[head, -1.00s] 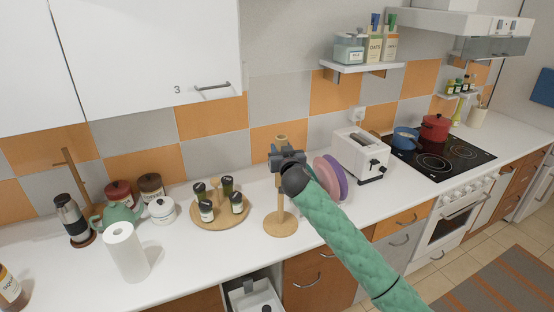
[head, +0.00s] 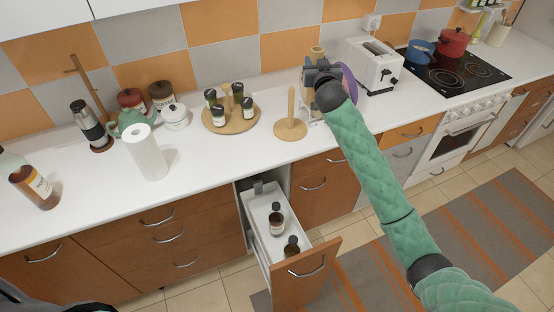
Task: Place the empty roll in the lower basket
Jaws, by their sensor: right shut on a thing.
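My right gripper (head: 318,70) is shut on the empty roll, a brown cardboard tube (head: 317,54) whose top shows above the jaws. It is held above the counter, up and to the right of the wooden roll stand (head: 290,128), whose bare peg is upright. Below the counter a pull-out with a wooden front (head: 305,272) is open. My left gripper is not in view.
A full paper roll (head: 147,152), a round spice tray (head: 231,121) and a brown bottle (head: 31,182) stand on the counter. Plates (head: 348,84) and a toaster (head: 374,65) are close behind the gripper. The floor before the pull-out is clear.

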